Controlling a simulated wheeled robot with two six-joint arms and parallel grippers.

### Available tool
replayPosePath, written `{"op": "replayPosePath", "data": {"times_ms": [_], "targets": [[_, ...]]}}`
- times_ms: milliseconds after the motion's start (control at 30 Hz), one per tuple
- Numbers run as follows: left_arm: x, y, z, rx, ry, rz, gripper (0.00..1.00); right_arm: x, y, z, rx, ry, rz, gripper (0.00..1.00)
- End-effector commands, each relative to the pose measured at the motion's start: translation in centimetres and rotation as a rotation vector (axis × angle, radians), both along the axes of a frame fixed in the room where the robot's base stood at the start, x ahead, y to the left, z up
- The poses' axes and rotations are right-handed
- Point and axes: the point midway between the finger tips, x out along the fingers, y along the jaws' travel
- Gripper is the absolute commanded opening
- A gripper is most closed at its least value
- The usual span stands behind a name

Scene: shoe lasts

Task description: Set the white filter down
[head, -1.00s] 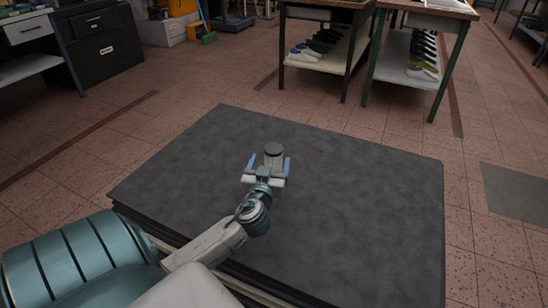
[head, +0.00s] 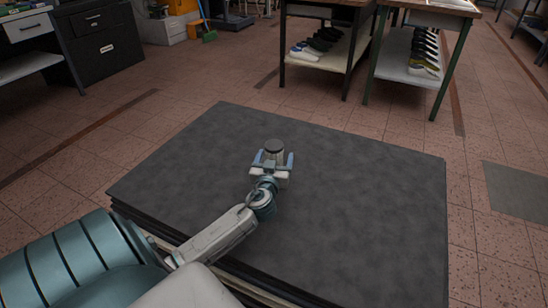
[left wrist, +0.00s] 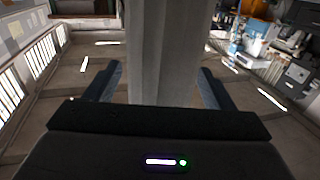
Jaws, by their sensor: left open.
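The white filter (head: 275,149) is a pale cylinder with a dark grey top. It appears upright over the dark grey table slab (head: 360,200); its lower part is hidden by my gripper, so contact with the slab cannot be seen. My left gripper (head: 274,160) is open, with one blue finger on each side of the filter. In the left wrist view the filter (left wrist: 162,50) fills the space between the spread fingers, left gripper (left wrist: 160,88). Whether a finger touches it cannot be told. My right gripper is not in view.
The slab around the filter is clear. Two benches with lower shelves (head: 318,60) holding shoe lasts stand behind it at the top right. Dark drawers (head: 100,45) stand at the top left. Tiled floor (head: 190,75) lies between.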

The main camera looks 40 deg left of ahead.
Motion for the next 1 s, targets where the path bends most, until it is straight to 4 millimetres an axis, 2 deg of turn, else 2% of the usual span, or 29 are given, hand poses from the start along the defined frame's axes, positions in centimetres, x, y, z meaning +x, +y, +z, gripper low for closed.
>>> {"op": "replayPosePath", "data": {"times_ms": [267, 367, 600, 867, 1000], "targets": [[0.39, 0.27, -0.01, 0.000, 0.000, 0.000, 0.76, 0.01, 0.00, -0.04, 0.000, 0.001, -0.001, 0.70], [0.37, 0.25, -0.01, 0.000, 0.000, 0.000, 0.61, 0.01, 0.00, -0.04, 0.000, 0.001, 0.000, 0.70], [0.38, 0.23, 0.06, 0.001, -0.001, 0.000, 0.15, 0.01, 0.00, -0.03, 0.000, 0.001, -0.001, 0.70], [0.38, 0.23, 0.20, 0.001, -0.001, 0.000, 0.15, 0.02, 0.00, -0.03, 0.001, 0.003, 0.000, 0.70], [0.39, 0.23, 0.91, 0.002, -0.003, 0.000, 0.15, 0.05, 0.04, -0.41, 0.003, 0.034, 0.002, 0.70]]}}
